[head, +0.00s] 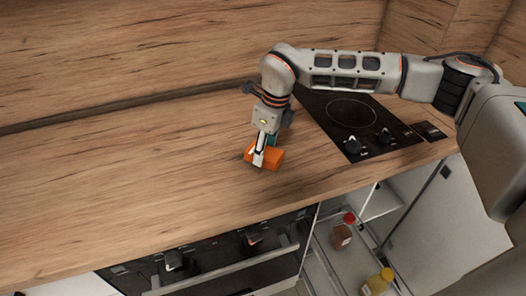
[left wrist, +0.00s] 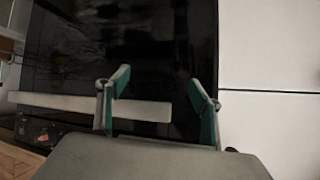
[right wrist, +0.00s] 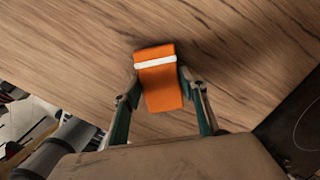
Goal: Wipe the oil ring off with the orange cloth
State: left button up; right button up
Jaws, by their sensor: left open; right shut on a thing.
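The orange cloth (head: 271,158) is a folded block with a white band, seen on the wooden counter in the head view. It also shows in the right wrist view (right wrist: 163,90), between the fingers. My right gripper (head: 259,157) is shut on the cloth from above, the fingers on its two sides; whether the cloth touches the counter is hard to tell. My left gripper (left wrist: 155,95) is open and empty in the left wrist view, in front of a dark oven-like panel. I see no oil ring; it may be hidden under the cloth or too faint.
A black hob (head: 350,115) with knobs is set in the counter (head: 130,180) right of the cloth. Below, an open drawer holds a red-capped bottle (head: 343,232) and a yellow-capped bottle (head: 380,280). The oven front (head: 225,262) has a long handle. The counter's left side is clear.

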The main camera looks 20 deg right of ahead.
aim_at(257, 168)
jog(key=shift+w+d, duration=0.1)
jog(key=shift+d, duration=0.05)
jog(key=shift+s+a+f, duration=0.2)
jog(key=shift+s+a, duration=0.6)
jog(key=shift+s, duration=0.05)
jog(key=shift+s+a, duration=0.55)
jog(key=shift+a, duration=0.05)
jog(key=shift+s+a, duration=0.1)
jog(key=shift+s+a+r, duration=0.2)
jog(key=shift+s+a, duration=0.25)
jog(key=shift+a, duration=0.1)
jog(key=shift+w+d, duration=0.75)
jog(key=shift+d, duration=0.1)
